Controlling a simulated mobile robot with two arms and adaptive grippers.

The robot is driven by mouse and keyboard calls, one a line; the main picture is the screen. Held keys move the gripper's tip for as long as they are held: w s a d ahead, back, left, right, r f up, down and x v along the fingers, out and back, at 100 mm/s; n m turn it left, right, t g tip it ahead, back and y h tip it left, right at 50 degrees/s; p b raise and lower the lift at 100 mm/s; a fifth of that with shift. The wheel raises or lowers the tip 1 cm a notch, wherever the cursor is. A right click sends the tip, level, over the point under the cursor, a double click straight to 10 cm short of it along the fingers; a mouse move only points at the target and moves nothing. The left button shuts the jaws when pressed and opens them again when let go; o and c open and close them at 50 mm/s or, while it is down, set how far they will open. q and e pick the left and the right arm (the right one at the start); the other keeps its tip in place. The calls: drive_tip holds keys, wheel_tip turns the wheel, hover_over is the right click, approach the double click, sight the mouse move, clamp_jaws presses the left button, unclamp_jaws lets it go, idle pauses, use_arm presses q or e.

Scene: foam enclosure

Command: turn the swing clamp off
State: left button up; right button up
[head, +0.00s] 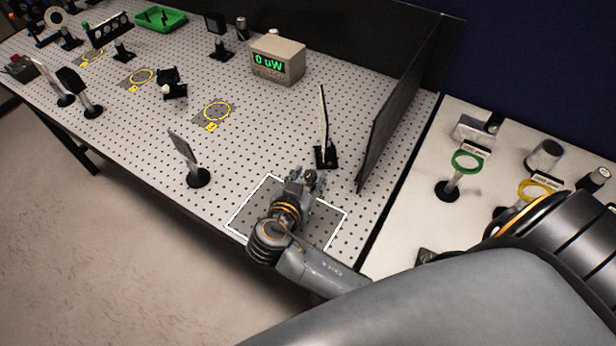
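My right gripper (303,178) is low over a grey pad with a white outline (330,218) at the front right of the perforated optical table. It is seen from behind and above, small and partly covered by its own wrist, so I cannot tell whether its fingers are open or shut. No swing clamp can be made out clearly; one may be hidden by the gripper or wrist. My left gripper is not in view.
A thin upright plate on a dark base (326,157) stands just beyond the gripper. A tall black panel (392,125) rises to its right. A post-mounted plate (190,160) is to the left. A power meter (277,60) reads "0 uW". A side table holds ringed mounts (466,163).

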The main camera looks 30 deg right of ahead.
clamp_jaws()
